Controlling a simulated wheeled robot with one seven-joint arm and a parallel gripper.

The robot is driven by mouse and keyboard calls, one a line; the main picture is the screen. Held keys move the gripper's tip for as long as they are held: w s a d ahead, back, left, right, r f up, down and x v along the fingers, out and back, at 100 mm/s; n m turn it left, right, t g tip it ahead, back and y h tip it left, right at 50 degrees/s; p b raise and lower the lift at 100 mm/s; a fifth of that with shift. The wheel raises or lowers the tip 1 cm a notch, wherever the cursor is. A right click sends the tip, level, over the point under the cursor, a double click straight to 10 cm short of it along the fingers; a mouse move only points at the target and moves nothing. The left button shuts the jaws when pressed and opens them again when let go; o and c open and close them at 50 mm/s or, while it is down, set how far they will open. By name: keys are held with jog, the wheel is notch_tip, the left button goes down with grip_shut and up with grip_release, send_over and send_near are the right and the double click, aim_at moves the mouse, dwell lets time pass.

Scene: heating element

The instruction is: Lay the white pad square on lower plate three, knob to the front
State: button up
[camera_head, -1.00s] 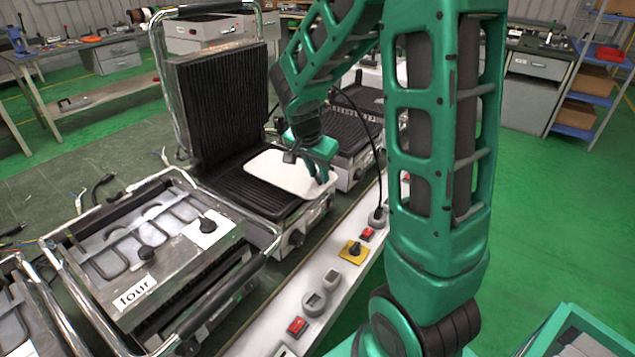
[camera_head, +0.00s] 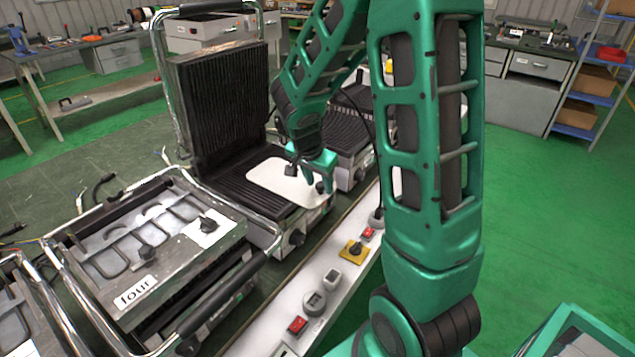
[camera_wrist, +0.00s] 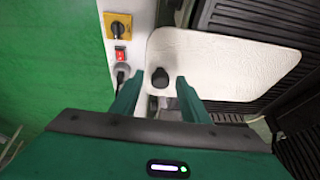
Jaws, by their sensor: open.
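The white pad (camera_head: 275,178) lies over the ribbed lower plate (camera_head: 232,186) of the open grill, covering its right part and leaving ribs bare on the left. Its edges look turned relative to the plate. It also shows in the wrist view (camera_wrist: 225,58), where ribs show beyond its right end. Its dark knob (camera_wrist: 160,77) stands near the end closest to the control strip, and shows in the head view (camera_head: 320,187). My gripper (camera_head: 308,178) is open just above the pad; in the wrist view its fingers (camera_wrist: 158,86) stand either side of the knob, apart from it.
The grill's upper plate (camera_head: 222,100) stands raised behind. A closed grill labelled four (camera_head: 135,290) stands in front-left, and another ribbed grill (camera_head: 345,130) behind-right. The control strip (camera_head: 330,290) with switches runs along the front. A cable passes near my arm.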

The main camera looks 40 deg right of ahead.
jog(key=shift+r, duration=0.15)
jog(key=v, duration=1.1)
jog(key=s+d+n+g+y, duration=0.1)
jog(key=s+n+y, duration=0.3)
jog(key=s, duration=2.2)
jog(key=n+g, duration=0.1)
jog(key=n, duration=0.2)
jog(key=shift+n, duration=0.4)
jog(key=shift+s+d, duration=0.1)
jog(key=shift+s, duration=0.1)
jog(key=shift+w+f+g, duration=0.25)
jog(key=shift+w+g, duration=0.05)
jog(key=shift+w, duration=0.3)
